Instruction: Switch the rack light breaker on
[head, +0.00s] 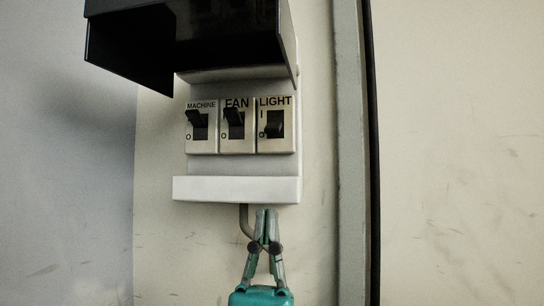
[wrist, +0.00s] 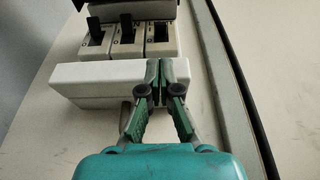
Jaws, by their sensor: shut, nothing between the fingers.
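The breaker marked LIGHT (head: 288,142) is the rightmost of three in a white box. Its black lever (head: 274,129) sits low, toward the O mark, with the I mark showing above it. In the wrist view the LIGHT breaker (wrist: 160,47) is just beyond the box's lower ledge. My gripper (head: 266,212) is shut and empty, with its fingertips pointing up just below that ledge in the head view. In the wrist view my gripper (wrist: 160,62) overlaps the ledge's right part; I cannot tell whether it touches.
The MACHINE breaker (head: 203,146) and FAN breaker (head: 236,146) stand to the left, levers up. A dark raised cover (head: 190,40) overhangs the breakers. The white lower ledge (head: 225,189) juts out below them. A grey cable (head: 244,220) hangs underneath. A vertical metal edge (head: 350,150) runs at right.

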